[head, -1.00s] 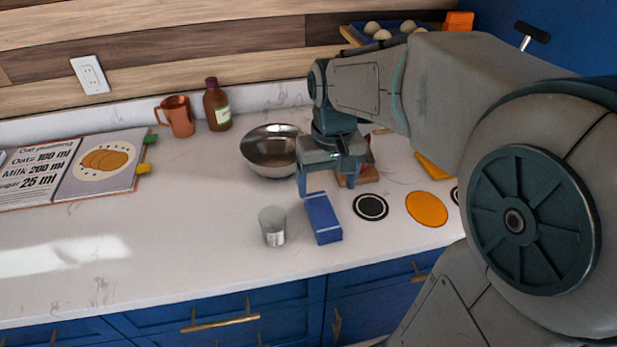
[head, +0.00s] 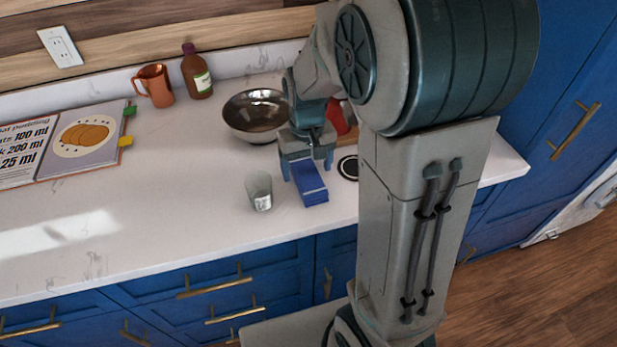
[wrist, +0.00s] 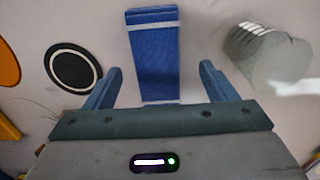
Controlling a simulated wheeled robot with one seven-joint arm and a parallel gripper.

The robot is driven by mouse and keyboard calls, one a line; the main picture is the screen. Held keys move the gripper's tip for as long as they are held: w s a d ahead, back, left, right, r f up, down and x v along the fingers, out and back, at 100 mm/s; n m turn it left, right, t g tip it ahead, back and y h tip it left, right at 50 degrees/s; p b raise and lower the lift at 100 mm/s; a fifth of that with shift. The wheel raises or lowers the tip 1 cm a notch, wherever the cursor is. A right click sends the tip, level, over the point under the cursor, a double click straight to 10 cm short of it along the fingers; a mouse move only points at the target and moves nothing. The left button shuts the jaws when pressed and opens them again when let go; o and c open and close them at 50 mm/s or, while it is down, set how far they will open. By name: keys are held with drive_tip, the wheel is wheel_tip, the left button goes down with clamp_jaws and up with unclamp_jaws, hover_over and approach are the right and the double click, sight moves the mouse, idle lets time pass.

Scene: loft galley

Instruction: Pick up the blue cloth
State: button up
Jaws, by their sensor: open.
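The blue cloth (head: 311,187) is a folded strip with a pale stripe near its end. It lies on the white counter, right of a clear glass. In the wrist view the cloth (wrist: 154,62) stands at upper middle, its near end at the opening between the two fingers. My gripper (head: 307,173) is open and empty of any grip, pointing down at the far end of the cloth. In the wrist view my gripper (wrist: 160,77) has one finger to each side of the cloth, with gaps between. Its exact height above the counter is hard to tell.
A black round coaster (head: 348,167) lies to the right. A metal bowl (head: 256,115) stands behind. A copper mug (head: 155,85), bottle (head: 197,74) and open book (head: 68,146) are farther left.

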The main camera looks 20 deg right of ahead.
sight(308, 174)
drive_tip(key=shift+w+d+f, duration=0.1)
drive_tip(key=shift+f, duration=0.85)
drive_tip(key=shift+w+d+f, duration=0.1)
drive_tip(key=shift+f, duration=0.85)
drive_tip(key=c, duration=1.1)
drive_tip(key=shift+o, duration=0.2)
drive_tip(key=shift+r, duration=0.15)
wheel_tip(308, 174, up, 4)
drive_tip(key=shift+r, duration=0.1)
drive_tip(key=s+d+r+b, duration=0.1)
drive_tip(key=s+d+r, duration=0.5)
drive_tip(key=s+d, duration=0.2)
drive_tip(key=shift+d+r+b, duration=0.3)
drive_tip(key=shift+o, duration=0.4)
